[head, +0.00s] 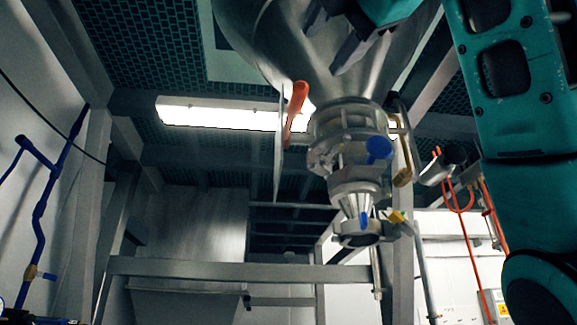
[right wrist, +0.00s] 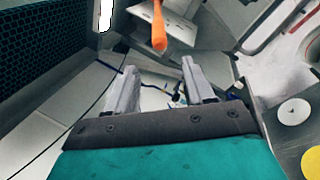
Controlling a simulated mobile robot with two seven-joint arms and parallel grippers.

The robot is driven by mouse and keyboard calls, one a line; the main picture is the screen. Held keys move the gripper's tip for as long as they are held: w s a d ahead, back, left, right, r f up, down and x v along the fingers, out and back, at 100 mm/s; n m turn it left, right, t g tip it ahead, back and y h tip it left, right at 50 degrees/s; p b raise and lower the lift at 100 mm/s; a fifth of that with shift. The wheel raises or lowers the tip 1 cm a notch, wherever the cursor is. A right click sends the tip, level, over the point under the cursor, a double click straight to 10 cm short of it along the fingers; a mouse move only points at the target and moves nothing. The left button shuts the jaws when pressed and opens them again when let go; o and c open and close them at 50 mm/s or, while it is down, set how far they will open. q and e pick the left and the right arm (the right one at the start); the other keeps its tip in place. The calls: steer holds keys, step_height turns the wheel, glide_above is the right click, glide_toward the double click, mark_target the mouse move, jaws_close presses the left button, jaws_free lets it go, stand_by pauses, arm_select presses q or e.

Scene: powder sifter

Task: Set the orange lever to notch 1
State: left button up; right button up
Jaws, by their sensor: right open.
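The orange lever (head: 295,112) stands tilted beside a thin metal plate (head: 279,150) left of the valve body under the steel hopper. In the right wrist view the lever (right wrist: 159,30) points down from the top, in front of a pale plate (right wrist: 180,32) with small holes. Which notch it sits in cannot be told. My right gripper (head: 325,50) is in front of the hopper, above and right of the lever. Its fingers (right wrist: 160,70) are apart and empty, with the lever's end beyond them, not between them. My left gripper is not in view.
The steel hopper (head: 290,40) fills the top middle. Below it hangs the clamped valve assembly (head: 350,150) with a blue knob (head: 379,149). A grey frame beam (head: 230,270) crosses lower down.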

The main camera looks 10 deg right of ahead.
mark_target(304, 84)
steer(key=p+x, duration=0.3)
steer(key=x, duration=0.8)
steer(key=shift+w+a+r, duration=0.1)
steer(key=shift+w+r, duration=0.05)
steer(key=shift+w, duration=0.1)
steer(key=shift+w+a+r+p, duration=0.15)
steer(key=shift+w+p, duration=0.25)
steer(key=shift+w, duration=0.35)
steer(key=c, duration=0.6)
jaws_close()
